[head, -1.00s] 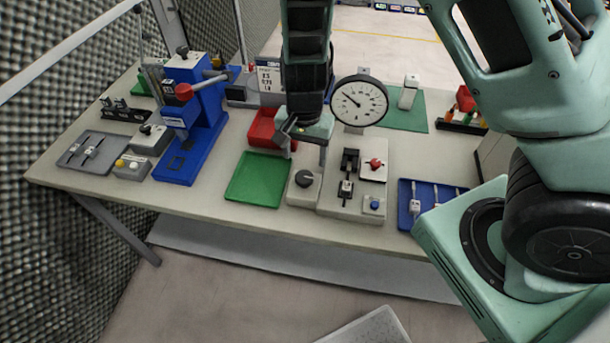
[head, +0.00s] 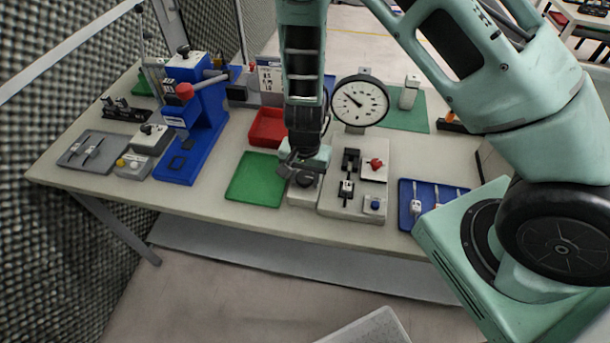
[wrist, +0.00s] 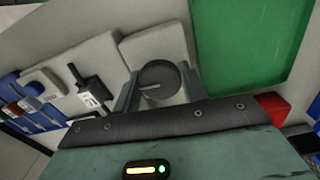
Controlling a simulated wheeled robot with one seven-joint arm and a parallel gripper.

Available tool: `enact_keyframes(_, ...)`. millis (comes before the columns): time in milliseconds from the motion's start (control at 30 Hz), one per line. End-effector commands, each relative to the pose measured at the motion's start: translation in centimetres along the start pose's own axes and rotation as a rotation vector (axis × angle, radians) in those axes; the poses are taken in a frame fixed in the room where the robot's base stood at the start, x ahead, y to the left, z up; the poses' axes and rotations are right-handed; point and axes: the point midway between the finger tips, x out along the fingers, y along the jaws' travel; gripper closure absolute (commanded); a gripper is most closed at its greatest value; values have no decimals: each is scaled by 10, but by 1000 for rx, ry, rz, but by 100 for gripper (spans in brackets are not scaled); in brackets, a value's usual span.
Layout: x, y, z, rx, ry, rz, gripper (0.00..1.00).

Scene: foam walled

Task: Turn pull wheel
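A dark round wheel (head: 305,179) sits on a small light-grey box (head: 303,194) near the front of the table. In the wrist view the wheel (wrist: 160,78) shows from above, with a pale line pointing left on its face. My gripper (head: 302,170) hangs over the box in the head view and partly hides the wheel. In the wrist view my gripper (wrist: 159,90) is open, with one finger on each side of the wheel and narrow gaps showing. I cannot tell how far the fingertips are above the box.
Right of the wheel is a control panel (head: 338,205) with a black lever, red knob and blue button. A round gauge (head: 360,101) stands behind it. A green mat (head: 257,180) lies left, a red tray (head: 266,128) behind. A blue tray (head: 407,214) is farther right.

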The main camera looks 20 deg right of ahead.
Motion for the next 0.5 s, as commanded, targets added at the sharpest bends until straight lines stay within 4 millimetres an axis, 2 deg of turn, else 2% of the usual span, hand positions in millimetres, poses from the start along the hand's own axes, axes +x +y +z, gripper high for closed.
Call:
enact_keyframes(33, 0, 0, 0, 0, 0, 0, 75)
enact_keyframes(67, 0, 0, 0, 0, 0, 0, 80)
enact_keyframes(233, -1, 0, 0, 23, 0, 0, 80)
enact_keyframes(500, -1, 0, -1, 208, 1, -1, 80)
